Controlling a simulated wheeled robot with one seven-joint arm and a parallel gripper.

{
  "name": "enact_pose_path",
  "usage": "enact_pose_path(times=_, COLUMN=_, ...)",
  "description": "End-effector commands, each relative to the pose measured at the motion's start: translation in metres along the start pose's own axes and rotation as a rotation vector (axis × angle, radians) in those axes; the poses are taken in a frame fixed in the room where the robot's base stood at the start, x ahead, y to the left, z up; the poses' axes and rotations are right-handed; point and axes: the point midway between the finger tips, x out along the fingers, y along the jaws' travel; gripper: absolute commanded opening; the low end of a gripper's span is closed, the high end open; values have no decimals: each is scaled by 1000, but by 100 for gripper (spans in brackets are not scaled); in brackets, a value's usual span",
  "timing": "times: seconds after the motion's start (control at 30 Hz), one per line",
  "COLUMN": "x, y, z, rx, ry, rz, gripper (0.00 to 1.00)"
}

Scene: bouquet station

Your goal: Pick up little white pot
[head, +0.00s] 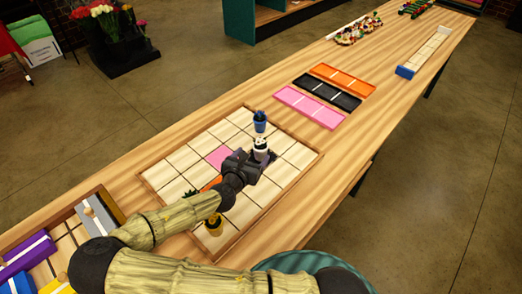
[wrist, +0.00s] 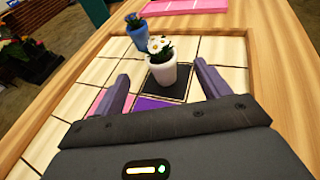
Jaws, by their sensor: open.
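The little white pot (wrist: 162,74) stands upright on a black square of the tiled board, with white flowers (wrist: 160,47) in it. In the head view the white pot (head: 261,145) shows just beyond my gripper. My gripper (wrist: 158,92) is open, and its two fingers point towards the pot, one to each side of it. The pot appears slightly ahead of or between the fingertips; I cannot tell exactly which. No contact shows.
A blue pot (head: 260,122) with a plant stands just behind the white pot, also in the wrist view (wrist: 138,39). A yellow pot (head: 214,226) stands near my arm. The board has a raised wooden rim (head: 292,176). Pink, black and orange trays (head: 328,94) lie beyond.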

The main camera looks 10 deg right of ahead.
Motion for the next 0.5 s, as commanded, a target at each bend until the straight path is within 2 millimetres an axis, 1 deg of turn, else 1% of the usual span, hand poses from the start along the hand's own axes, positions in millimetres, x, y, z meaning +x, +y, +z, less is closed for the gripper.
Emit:
enact_pose_path(times=0.3, x=45, y=-2, z=2, rx=3, ry=0, rz=-5, gripper=75)
enact_pose_path(times=0.4, x=56, y=-4, z=2, rx=3, ry=0, rz=-7, gripper=75)
enact_pose_path(times=0.5, x=60, y=-4, z=1, rx=3, ry=0, rz=-8, gripper=75)
